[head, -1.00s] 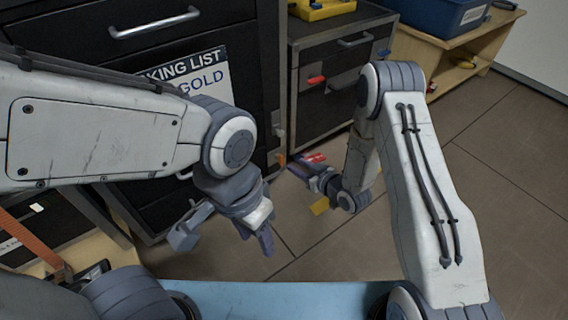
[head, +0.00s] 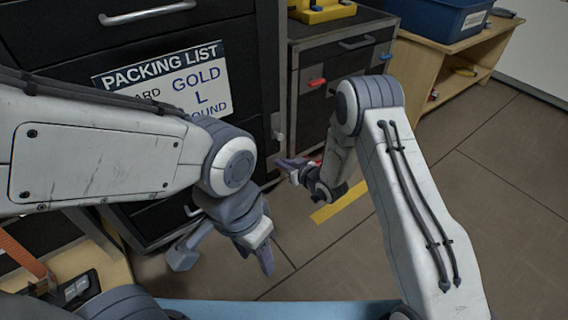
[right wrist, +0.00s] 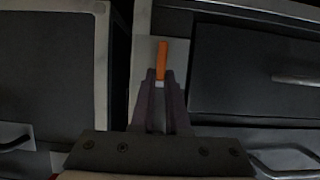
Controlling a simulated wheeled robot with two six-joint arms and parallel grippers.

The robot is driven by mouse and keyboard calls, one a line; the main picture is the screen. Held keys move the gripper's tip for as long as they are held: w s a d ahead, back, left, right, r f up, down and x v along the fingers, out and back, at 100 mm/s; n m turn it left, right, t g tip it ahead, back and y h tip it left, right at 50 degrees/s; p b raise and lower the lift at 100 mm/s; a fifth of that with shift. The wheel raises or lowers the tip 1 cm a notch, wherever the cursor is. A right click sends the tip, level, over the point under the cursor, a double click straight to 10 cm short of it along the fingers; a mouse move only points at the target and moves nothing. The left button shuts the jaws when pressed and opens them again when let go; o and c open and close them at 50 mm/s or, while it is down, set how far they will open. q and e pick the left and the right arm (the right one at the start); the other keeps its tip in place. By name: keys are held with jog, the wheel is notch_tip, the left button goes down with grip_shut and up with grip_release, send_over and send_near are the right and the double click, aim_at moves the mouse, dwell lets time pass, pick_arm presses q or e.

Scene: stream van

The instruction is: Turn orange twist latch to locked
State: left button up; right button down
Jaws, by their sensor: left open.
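The orange twist latch (right wrist: 161,58) shows in the right wrist view as a small upright lever on a pale plate (right wrist: 144,75) between two dark cabinet fronts. My right gripper (right wrist: 160,80) has its fingertips on either side of the lever's lower end, close together, and appears closed on it. In the head view my right gripper (head: 284,164) is at the edge of the black cabinet, and the orange lever cannot be made out there. My left gripper (head: 223,258) is open and empty, low in front of the black cabinet.
The black cabinet (head: 60,45) carries a packing list sign (head: 200,82) and metal handles. A smaller dark cabinet (head: 340,60) with a red latch (head: 317,82) stands to its right. A wooden shelf (head: 420,75) holds a blue bin (head: 445,15). Floor at right is clear.

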dwell(0.3)
jog(key=m+y+p, duration=0.1)
jog(key=m+p, duration=0.1)
jog(key=d+m+g+y+p, duration=0.1)
jog(key=p, duration=0.1)
jog(key=shift+w+d+f+m+p, duration=0.1)
jog(key=shift+w+d+m+p, duration=0.05)
jog(key=shift+w+m+p, duration=0.2)
jog(key=shift+w+d+f+m+y+b, duration=0.2)
jog(key=shift+f+m+y+b, duration=0.5)
jog(key=shift+m, duration=0.95)
jog(key=shift+w+d+f+m+y+b, duration=0.15)
jog(key=shift+m+y+b, duration=0.3)
jog(key=shift+m+y, duration=0.9)
jog(key=shift+w+d+f+m+y+b, duration=0.15)
jog(key=shift+f+m+y+b, duration=0.4)
jog(key=shift+m, duration=1.4)
jog(key=shift+r, duration=0.15)
